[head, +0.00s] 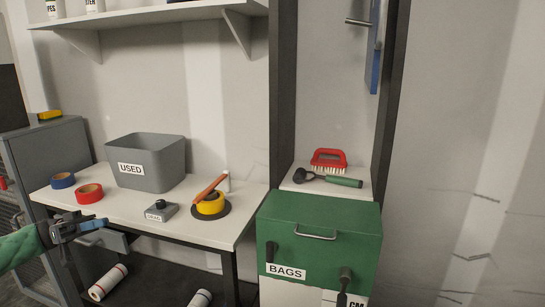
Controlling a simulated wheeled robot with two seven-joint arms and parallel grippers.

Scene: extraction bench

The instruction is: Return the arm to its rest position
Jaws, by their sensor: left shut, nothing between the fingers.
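My left gripper (86,228) is at the lower left of the head view, on the arm with a green sleeve that comes in from the left edge. It is shut and empty, in front of the left end of the white bench (115,215). It looks apart from the red tape roll (89,194) behind it. My right gripper does not show.
The bench holds a grey bin (165,165) marked USED, a blue tape roll (62,180), a small grey block (160,212) and a yellow tape roll (210,204). A green BAGS box (325,228) stands right. A grey cabinet (50,150) stands left.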

